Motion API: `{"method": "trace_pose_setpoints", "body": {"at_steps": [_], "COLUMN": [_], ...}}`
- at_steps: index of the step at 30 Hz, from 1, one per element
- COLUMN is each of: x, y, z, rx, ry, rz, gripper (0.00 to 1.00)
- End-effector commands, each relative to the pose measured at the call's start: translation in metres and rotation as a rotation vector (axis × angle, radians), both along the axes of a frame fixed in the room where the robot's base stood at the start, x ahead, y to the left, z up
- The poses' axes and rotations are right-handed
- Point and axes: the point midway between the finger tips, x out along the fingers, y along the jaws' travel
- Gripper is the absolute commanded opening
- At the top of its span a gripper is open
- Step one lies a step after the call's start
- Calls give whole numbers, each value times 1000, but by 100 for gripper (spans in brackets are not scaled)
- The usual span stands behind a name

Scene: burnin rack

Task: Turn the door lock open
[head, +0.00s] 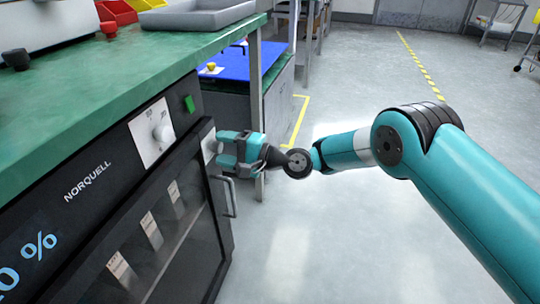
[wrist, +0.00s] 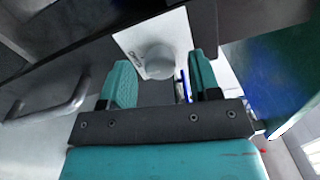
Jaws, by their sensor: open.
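The door lock is a round grey knob on a white plate (head: 208,146) at the upper right corner of the dark oven door. In the wrist view the lock knob (wrist: 158,61) lies ahead, between the two teal fingers. My gripper (head: 221,151) is open beside the lock, its fingers pointing at the door. In the wrist view my gripper (wrist: 161,75) has one finger on each side of the knob, with a gap to each. Whether the fingertips reach past the knob's face is unclear. The glazed door (head: 165,235) looks shut.
The door handle (head: 231,197) is just below my gripper. A dial (head: 160,131) and a green switch (head: 189,104) sit on the panel above the door. A green worktop (head: 110,85) overhangs them. A table leg (head: 257,100) stands behind my gripper.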

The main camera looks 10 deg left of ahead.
Motion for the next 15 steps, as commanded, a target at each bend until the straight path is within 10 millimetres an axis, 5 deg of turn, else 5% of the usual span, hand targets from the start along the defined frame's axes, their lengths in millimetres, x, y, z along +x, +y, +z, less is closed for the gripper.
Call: {"method": "trace_pose_setpoints", "body": {"at_steps": [15], "x": [-8], "y": [-115], "z": [-6], "rx": [1], "ry": [3], "rz": [-4], "gripper": [57]}}
